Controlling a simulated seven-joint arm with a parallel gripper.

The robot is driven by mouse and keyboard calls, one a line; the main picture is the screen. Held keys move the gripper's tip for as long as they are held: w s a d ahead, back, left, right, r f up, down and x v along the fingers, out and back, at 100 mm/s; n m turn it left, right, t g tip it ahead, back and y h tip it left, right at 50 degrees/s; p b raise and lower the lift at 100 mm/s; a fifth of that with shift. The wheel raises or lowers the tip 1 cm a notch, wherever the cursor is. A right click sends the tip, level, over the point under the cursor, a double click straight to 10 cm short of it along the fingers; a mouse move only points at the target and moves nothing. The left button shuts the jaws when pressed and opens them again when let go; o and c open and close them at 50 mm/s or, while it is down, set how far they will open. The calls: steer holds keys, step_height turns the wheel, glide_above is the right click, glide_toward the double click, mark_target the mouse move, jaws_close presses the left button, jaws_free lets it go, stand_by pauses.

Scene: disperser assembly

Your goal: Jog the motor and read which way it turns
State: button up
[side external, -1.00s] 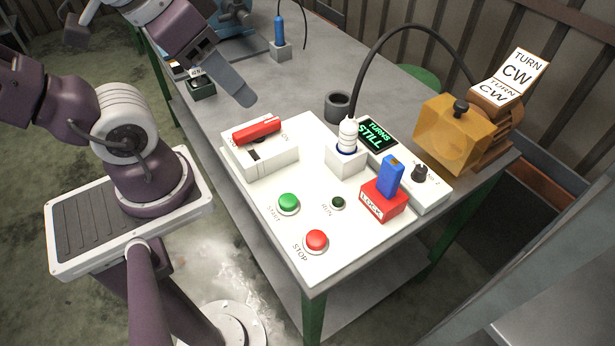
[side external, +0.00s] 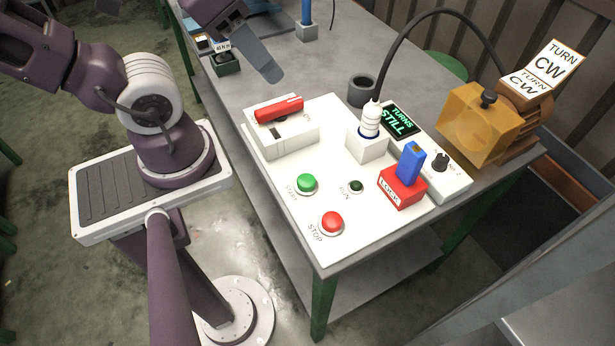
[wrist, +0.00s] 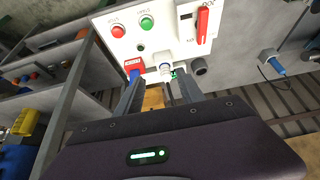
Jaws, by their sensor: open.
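The motor (side external: 520,97) sits at the bench's right end behind an amber guard box (side external: 476,128). A card on it reads TURN CW (side external: 553,64). A small display (side external: 401,118) shows TURNS STILL in green. The white panel has a green START button (side external: 306,184), a red STOP button (side external: 331,223) and a dark RUN lamp (side external: 355,187). A red lever (side external: 279,110) lies on a white switch box. A blue piece (side external: 411,162) stands in the red LOCK block (side external: 401,190). My gripper (wrist: 158,86) is open, apart from the panel; one finger shows in the side view (side external: 265,65).
A white ribbed plug (side external: 371,119) stands in a white socket block, with a grey cup (side external: 362,90) behind it. A black knob (side external: 440,162) sits right of the lock. A black cable arches to the motor. The bench (side external: 311,75) behind the switch box has bare room.

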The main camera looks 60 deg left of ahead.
jaws_close()
stand_by(1.8)
